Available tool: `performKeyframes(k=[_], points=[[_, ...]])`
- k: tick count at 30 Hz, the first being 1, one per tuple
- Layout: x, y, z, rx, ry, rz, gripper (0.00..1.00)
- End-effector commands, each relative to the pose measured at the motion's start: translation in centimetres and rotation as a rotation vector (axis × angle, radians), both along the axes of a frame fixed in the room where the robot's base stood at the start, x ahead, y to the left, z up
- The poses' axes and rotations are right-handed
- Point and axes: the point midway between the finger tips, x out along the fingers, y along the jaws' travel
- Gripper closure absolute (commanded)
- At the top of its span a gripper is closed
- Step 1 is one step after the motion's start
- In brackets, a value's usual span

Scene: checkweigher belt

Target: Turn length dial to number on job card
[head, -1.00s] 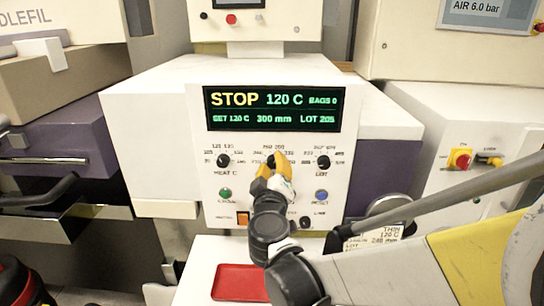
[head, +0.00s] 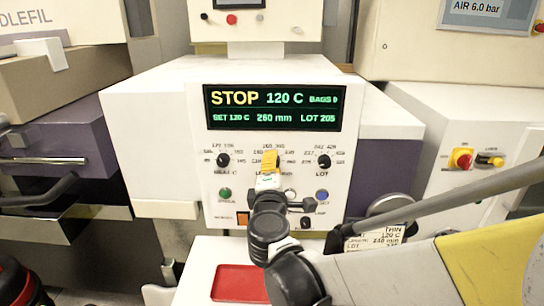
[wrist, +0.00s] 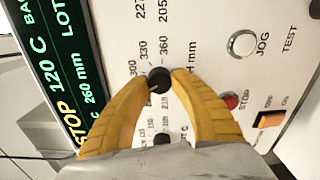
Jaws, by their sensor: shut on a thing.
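The length dial (wrist: 159,80) is a black knob between the yellow fingers of my gripper (wrist: 160,77) in the wrist view. My gripper is shut on it. In the head view my gripper (head: 270,160) covers the dial at the middle of the panel. The display (head: 272,108) reads STOP, 120 C, SET 120 C, 260 mm, LOT 205. The job card (head: 375,237) is at the lower right, partly covered by my arm; it reads THIN, 120 C and what looks like 240 mm, with a LOT line below that is hidden.
The heat dial (head: 223,160) is left of my gripper and the lot dial (head: 324,161) right of it. Below are a green button (head: 225,193), a blue button (head: 322,196) and an orange switch (head: 242,218). A red tray (head: 240,283) lies in front.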

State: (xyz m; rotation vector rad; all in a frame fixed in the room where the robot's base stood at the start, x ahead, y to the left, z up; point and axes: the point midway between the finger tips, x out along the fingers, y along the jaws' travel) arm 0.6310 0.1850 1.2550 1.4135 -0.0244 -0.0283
Motion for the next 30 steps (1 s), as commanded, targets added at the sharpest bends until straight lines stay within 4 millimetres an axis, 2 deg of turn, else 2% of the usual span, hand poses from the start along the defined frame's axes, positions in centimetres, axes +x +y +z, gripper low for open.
performKeyframes(k=[15, 30], points=[[0.00, 0.00, -0.09, -0.401, 0.014, 0.001, 1.00], [0.00, -0.02, -0.11, -0.520, 0.018, 0.001, 1.00]])
